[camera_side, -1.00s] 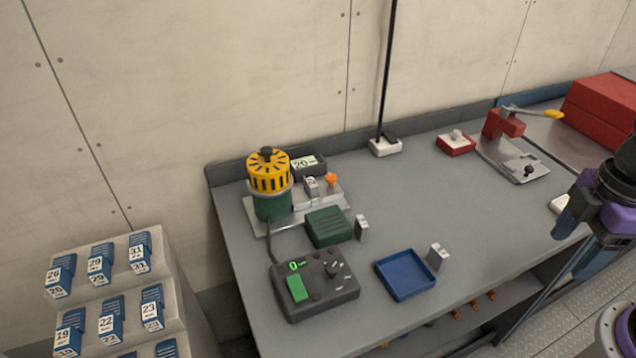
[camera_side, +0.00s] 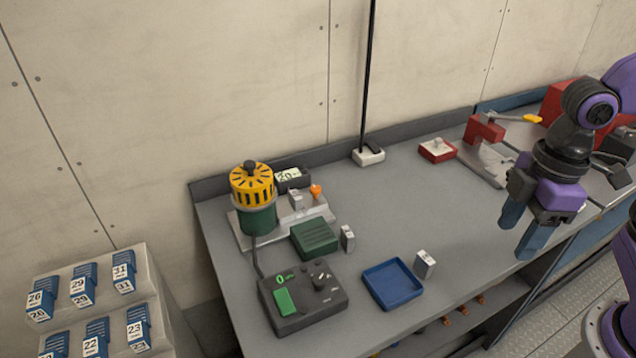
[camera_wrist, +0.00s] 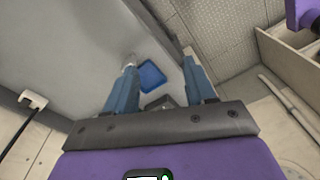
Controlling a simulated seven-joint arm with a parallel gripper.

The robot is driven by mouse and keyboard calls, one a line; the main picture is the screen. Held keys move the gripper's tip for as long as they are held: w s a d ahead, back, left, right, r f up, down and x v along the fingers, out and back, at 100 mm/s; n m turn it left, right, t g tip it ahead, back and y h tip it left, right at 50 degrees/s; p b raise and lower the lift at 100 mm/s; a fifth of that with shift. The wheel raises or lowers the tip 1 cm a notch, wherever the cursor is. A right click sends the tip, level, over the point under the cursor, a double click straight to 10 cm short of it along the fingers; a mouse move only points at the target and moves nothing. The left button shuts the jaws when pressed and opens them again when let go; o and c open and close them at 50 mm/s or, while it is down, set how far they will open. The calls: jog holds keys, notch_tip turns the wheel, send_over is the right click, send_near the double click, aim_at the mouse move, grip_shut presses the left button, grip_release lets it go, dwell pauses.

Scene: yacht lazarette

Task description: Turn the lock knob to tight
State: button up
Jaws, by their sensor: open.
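An orange knob (camera_side: 316,190), which looks like the lock knob, stands on the grey metal fixture (camera_side: 322,212) at the table's back left. I cannot read any tight mark there. A green and yellow motor-like unit (camera_side: 256,219) stands on the same fixture. My gripper (camera_side: 520,228) is open and empty, pointing down above the right part of the table, far to the right of the orange knob. In the wrist view its two blue fingers (camera_wrist: 159,60) are spread apart; the orange knob does not show there.
A black control box (camera_side: 325,302) with a dark knob and green button stands at the front. Nearby are a green box (camera_side: 315,238), a blue tray (camera_side: 393,262) and small grey blocks (camera_side: 425,264). A black pole (camera_side: 367,80) rises behind. The table's middle is clear.

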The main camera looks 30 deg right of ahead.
jog(key=w+a+r+y, duration=0.1)
jog(key=w+a+r, duration=0.1)
jog(key=w+a, duration=0.55)
jog(key=n+t+y, duration=0.1)
jog(key=t+y, duration=0.1)
send_over(316, 188)
jog(key=s+d, duration=0.3)
jog(key=d, duration=0.4)
jog(key=f, duration=0.1)
jog(key=x, duration=1.7)
jog(key=shift+a, duration=0.45)
jog(key=shift+c, duration=0.3)
grip_shut()
